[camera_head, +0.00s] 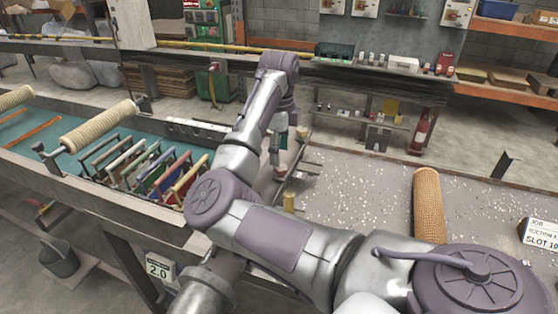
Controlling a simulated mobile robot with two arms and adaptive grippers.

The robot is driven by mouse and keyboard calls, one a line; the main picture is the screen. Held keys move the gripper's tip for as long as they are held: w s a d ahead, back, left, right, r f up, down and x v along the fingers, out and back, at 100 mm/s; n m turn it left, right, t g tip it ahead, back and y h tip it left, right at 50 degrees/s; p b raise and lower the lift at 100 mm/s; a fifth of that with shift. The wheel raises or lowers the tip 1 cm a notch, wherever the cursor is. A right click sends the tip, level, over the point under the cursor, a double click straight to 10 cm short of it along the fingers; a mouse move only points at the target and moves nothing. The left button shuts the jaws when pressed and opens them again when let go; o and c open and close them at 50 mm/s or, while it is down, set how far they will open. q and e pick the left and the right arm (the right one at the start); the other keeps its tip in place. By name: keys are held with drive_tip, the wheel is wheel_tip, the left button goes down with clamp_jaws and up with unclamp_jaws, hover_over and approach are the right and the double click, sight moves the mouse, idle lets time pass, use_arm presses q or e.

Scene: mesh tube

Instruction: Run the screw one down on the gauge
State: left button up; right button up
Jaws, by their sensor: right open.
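My right arm reaches in from the bottom right and bends back over the bench. Its gripper (280,170) points down at the left end of the speckled bench top and is open, partly hidden by my own arm. Beside it is a small metal fixture with rods, which looks like the gauge (306,162). A brass knob, perhaps a screw (290,202), stands at its near side, and another brass piece (302,133) at its far side. I cannot tell whether the gripper touches either. A tan mesh tube (428,205) lies on the bench to the right. My left gripper is not in view.
A teal-floored trough (70,165) with several coloured frames and a wound roller (98,126) lies left. A slot card (540,235) is at far right. The bench between fixture and tube is clear apart from pale specks.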

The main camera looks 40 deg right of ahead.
sight(280, 167)
wheel_tip(280, 167, down, 4)
drive_tip(key=shift+s+r+p, duration=0.15)
drive_tip(key=shift+r+p, duration=0.1)
drive_tip(key=shift+p, duration=0.05)
drive_tip(key=shift+f, duration=0.35)
drive_tip(key=c, duration=1.1)
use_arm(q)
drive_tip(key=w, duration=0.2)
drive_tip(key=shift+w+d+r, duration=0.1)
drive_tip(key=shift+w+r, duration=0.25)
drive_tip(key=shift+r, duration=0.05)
use_arm(e)
drive_tip(key=shift+c, duration=0.3)
